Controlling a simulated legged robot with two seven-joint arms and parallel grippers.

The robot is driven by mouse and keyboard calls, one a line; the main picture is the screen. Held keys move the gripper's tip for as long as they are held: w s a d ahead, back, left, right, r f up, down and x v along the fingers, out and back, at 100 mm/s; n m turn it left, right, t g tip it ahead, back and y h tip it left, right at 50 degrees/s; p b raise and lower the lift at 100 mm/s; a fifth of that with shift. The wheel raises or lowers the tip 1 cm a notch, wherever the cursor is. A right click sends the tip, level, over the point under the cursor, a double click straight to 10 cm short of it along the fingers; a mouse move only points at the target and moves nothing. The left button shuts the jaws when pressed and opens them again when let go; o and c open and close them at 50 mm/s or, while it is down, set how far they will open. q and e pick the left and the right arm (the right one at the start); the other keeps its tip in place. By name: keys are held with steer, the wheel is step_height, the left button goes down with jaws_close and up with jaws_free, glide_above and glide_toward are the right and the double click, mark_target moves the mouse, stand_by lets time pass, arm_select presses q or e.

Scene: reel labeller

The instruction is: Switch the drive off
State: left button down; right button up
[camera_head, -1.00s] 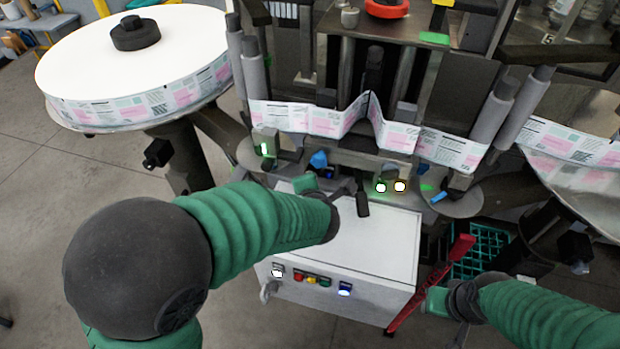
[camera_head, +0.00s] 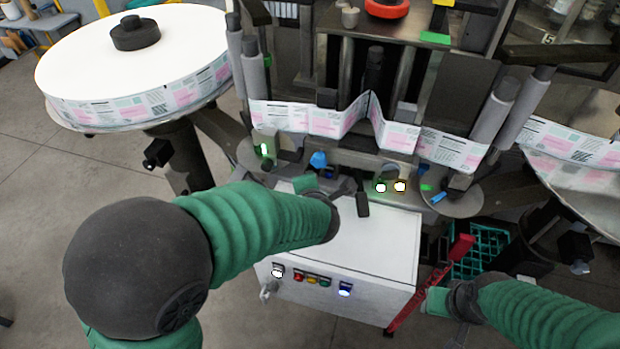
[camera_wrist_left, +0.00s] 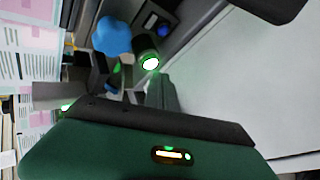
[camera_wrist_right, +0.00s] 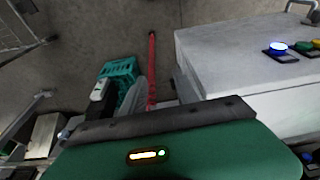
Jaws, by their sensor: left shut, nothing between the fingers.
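A blue knob (camera_head: 318,159) sits on the machine front below the label strip, with a small blue-lit part (camera_head: 329,174) under it. The knob also shows in the left wrist view (camera_wrist_left: 112,37), beside a lit white-green lamp (camera_wrist_left: 150,63). My left gripper (camera_head: 352,190) is shut and empty above the white cabinet, to the right of the knob and apart from it. The white cabinet (camera_head: 370,245) carries a row of small controls, with a white-lit one (camera_head: 278,271) and a blue-lit one (camera_head: 345,289). I cannot tell which control is the drive's. My right gripper (camera_head: 437,300) is low beside the cabinet; its fingers are unclear.
A red bar (camera_head: 432,287) leans by the cabinet's right side, near my right gripper. A teal crate (camera_head: 482,252) stands behind it. A large label reel (camera_head: 95,65) is at the left. Two lit lamps (camera_head: 390,187) are just right of my left gripper. Floor is clear at lower left.

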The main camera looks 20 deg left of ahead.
arm_select(q)
steer(key=shift+w, duration=0.1)
steer(key=shift+w+r, duration=0.1)
steer(key=shift+w, duration=0.05)
steer(key=shift+w+p, duration=0.15)
steer(key=shift+p, duration=0.15)
steer(key=shift+w, duration=0.45)
stand_by(0.7)
steer(key=shift+s, duration=0.9)
